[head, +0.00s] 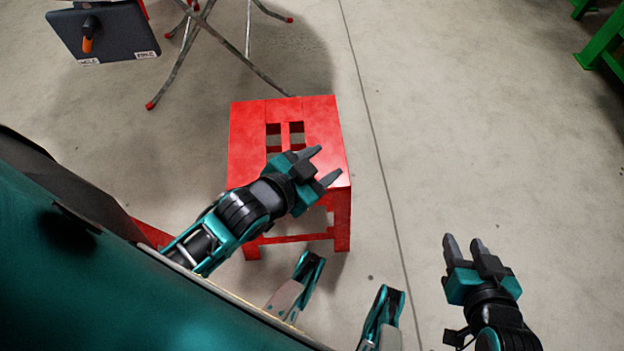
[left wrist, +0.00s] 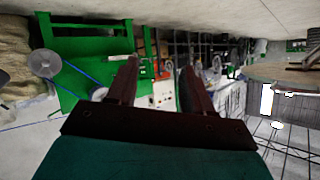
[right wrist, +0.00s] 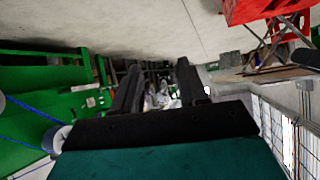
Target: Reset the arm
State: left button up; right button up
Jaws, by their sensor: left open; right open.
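My left gripper (head: 325,165) is open and empty in the head view, its fingers pointing up and right above a red stool. My right gripper (head: 463,240) is open and empty at the lower right, its fingers pointing up over bare floor. The left wrist view shows the open left fingers (left wrist: 160,66) with nothing between them. The right wrist view shows the open right fingers (right wrist: 158,64), also with nothing between them. A thin blue cable (left wrist: 80,73) runs near a pale round disc at the left of the left wrist view, away from the gripper.
The red stool (head: 285,115) stands on the grey floor below my left arm. A dark panel with an orange handle (head: 100,32) is at the upper left, near crossed metal legs (head: 178,75). Green furniture (head: 600,45) is at the upper right. The floor between is clear.

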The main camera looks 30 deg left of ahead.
pick_arm(q)
jog(key=s+n, duration=0.1)
jog(key=s+f+n+g, duration=0.1)
jog(key=s+n, duration=0.1)
jog(key=shift+s+f+g, duration=0.15)
jog(key=shift+f+g, duration=0.15)
jog(key=shift+f, duration=0.05)
pick_arm(e)
jog(key=shift+a, duration=0.1)
pick_arm(q)
jog(key=shift+r, duration=0.1)
pick_arm(e)
jog(key=shift+r, duration=0.15)
pick_arm(q)
jog(key=s+a+r+y+p, duration=0.1)
jog(key=a+r+p, duration=0.2)
jog(key=r+p, duration=0.9)
jog(key=p, duration=0.5)
jog(key=shift+s+a+n+p, duration=0.2)
jog(key=shift+s+n+p, duration=0.1)
jog(key=shift+s, duration=0.05)
pick_arm(e)
jog(key=s+d+r+h, duration=0.1)
jog(key=d+r, duration=0.2)
jog(key=r, duration=0.9)
jog(key=shift+s+d, duration=0.3)
jog(key=shift+s, duration=0.05)
pick_arm(q)
jog(key=shift+c, duration=0.2)
